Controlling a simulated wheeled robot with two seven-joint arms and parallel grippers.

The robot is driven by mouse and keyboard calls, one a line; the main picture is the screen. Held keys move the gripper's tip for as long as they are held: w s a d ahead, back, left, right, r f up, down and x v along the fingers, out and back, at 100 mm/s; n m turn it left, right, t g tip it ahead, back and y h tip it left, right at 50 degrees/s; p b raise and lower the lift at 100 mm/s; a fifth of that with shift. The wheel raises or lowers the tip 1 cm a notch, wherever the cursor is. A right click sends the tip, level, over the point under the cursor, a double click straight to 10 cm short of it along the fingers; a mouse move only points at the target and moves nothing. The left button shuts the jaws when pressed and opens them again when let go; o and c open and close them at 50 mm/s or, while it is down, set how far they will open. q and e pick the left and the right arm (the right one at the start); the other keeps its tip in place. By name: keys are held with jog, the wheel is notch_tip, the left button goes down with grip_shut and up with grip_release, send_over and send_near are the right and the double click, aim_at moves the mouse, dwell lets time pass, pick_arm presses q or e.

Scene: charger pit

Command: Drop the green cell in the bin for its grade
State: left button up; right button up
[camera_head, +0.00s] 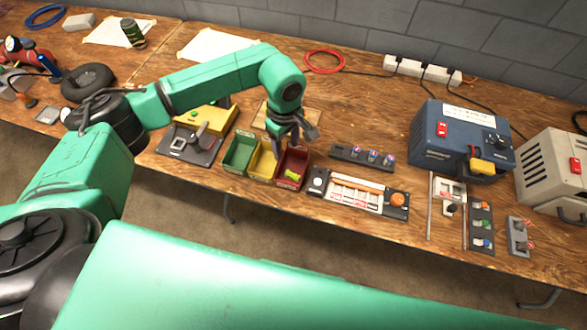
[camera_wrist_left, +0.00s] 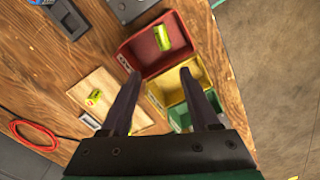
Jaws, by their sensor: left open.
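A yellow-green cell (camera_wrist_left: 162,38) lies in the red bin (camera_wrist_left: 182,22); in the head view the cell (camera_head: 292,175) shows inside the red bin (camera_head: 303,157). Another yellow-green cell (camera_wrist_left: 95,97) lies on a light wooden board (camera_wrist_left: 102,84). I cannot tell which one the task calls the green cell. The yellow bin (camera_wrist_left: 163,93) is in the middle, and the green bin (camera_wrist_left: 181,122) is partly hidden by a finger. My left gripper (camera_wrist_left: 159,74) is open and empty above the bins; in the head view the gripper (camera_head: 296,140) hangs over the red and yellow bins.
A grey device (camera_head: 190,143) stands left of the bins. A tray (camera_head: 361,156) with several small parts and a fixture panel (camera_head: 356,193) lie to the right. A blue charger box (camera_head: 462,138) stands further right. A red cable (camera_head: 323,62) lies behind.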

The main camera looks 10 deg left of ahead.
pick_arm(q)
notch_tip(320, 180, up, 14)
jog(key=b, duration=0.2)
jog(key=shift+r+b, duration=0.2)
jog(key=shift+b, duration=0.2)
